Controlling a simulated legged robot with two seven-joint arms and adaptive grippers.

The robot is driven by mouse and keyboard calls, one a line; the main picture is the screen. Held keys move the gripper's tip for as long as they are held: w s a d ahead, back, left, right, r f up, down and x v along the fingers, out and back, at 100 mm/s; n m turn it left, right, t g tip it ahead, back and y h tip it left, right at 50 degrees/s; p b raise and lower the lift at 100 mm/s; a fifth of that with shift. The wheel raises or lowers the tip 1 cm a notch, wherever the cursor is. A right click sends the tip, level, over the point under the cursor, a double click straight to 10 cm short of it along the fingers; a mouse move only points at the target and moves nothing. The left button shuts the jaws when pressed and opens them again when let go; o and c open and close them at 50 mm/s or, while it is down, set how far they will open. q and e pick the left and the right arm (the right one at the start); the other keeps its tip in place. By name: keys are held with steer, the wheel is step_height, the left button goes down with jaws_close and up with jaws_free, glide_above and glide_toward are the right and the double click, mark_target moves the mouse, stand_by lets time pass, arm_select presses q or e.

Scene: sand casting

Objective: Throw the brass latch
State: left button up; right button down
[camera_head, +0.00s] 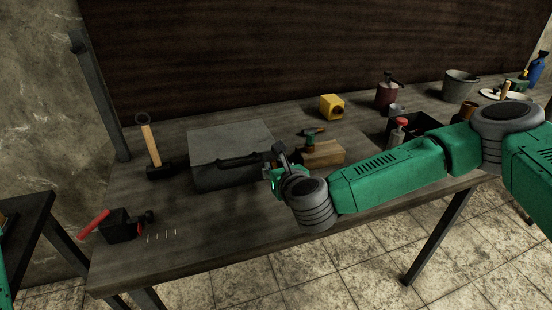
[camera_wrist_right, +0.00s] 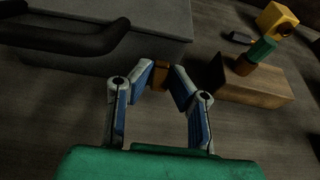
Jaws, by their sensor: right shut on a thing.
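A grey box (camera_head: 230,140) with a dark bar handle (camera_head: 242,159) on its front stands on the workbench. The box also shows in the wrist view (camera_wrist_right: 165,22), with the handle (camera_wrist_right: 75,42) at upper left. The brass latch (camera_wrist_right: 161,76) is a small brown-orange piece by the box's lower edge. My right gripper (camera_wrist_right: 162,78) is shut on the latch, its two fingertips on either side of it. In the head view my right gripper (camera_head: 277,163) is at the box's right front corner and hides the latch. My left gripper is out of view.
A wooden block (camera_head: 325,153) with a green-topped tool lies right of the box. A hammer (camera_head: 152,150) stands left of it. A black block with red handle (camera_head: 117,224) and several nails lie front left. A yellow block (camera_head: 331,106) sits behind. The bench front middle is clear.

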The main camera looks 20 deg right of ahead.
steer(key=w+r+g+p, duration=0.1)
steer(key=g+p, duration=0.1)
steer(key=shift+p, duration=0.4)
steer(key=shift+w+f+g+p, duration=0.15)
steer(key=shift+g+p, duration=0.35)
steer(key=shift+p, duration=0.25)
steer(key=c, duration=1.5)
jaws_free()
steer(key=shift+c, duration=0.2)
steer(key=v, duration=1.1)
steer(key=shift+s, duration=0.3)
steer(key=shift+d, duration=0.1)
